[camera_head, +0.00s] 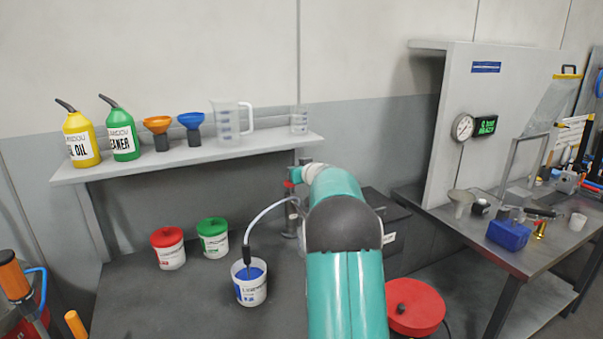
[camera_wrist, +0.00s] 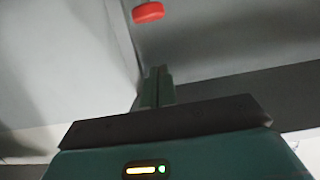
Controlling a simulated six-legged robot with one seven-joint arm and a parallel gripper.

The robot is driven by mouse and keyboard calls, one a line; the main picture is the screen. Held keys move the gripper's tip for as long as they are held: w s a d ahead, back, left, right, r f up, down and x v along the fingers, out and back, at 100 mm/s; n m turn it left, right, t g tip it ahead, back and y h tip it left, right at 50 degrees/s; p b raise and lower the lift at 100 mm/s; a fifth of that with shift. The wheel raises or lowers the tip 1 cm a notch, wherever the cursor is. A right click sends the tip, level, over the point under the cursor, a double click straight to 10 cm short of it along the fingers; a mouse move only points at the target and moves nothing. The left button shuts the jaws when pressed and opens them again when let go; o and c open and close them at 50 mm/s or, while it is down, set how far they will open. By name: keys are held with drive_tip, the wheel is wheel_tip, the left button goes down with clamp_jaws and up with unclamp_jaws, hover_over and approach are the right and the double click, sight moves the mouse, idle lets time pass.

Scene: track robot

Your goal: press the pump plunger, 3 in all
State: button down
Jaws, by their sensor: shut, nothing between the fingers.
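The pump (camera_head: 291,222) stands on the dark bench left of my arm, partly hidden behind it. A red piece, probably the plunger knob (camera_head: 289,184), shows at its top. A clear hose (camera_head: 262,215) runs from the pump into a white pail (camera_head: 251,289) with blue contents. In the wrist view a red rounded piece (camera_wrist: 148,12), which looks like the same knob, is at the top edge, beyond my fingertips and apart from them in the picture. My gripper (camera_wrist: 158,73) is shut and empty. In the head view my arm hides the gripper.
Red-lidded (camera_head: 168,248) and green-lidded (camera_head: 213,238) tubs stand behind the pail. A shelf (camera_head: 190,154) above holds bottles, funnels and jugs. A red round object (camera_head: 415,308) is right of my arm. A cluttered second bench (camera_head: 540,258) stands farther right.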

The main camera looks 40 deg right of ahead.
sight(292, 187)
drive_tip(key=w+f, duration=0.1)
drive_tip(key=f, duration=0.1)
drive_tip(key=w+d+f, duration=0.1)
drive_tip(key=w+f, duration=0.1)
drive_tip(key=shift+w+f, duration=0.1)
drive_tip(key=shift+f, duration=0.35)
drive_tip(key=shift+f, duration=1.65)
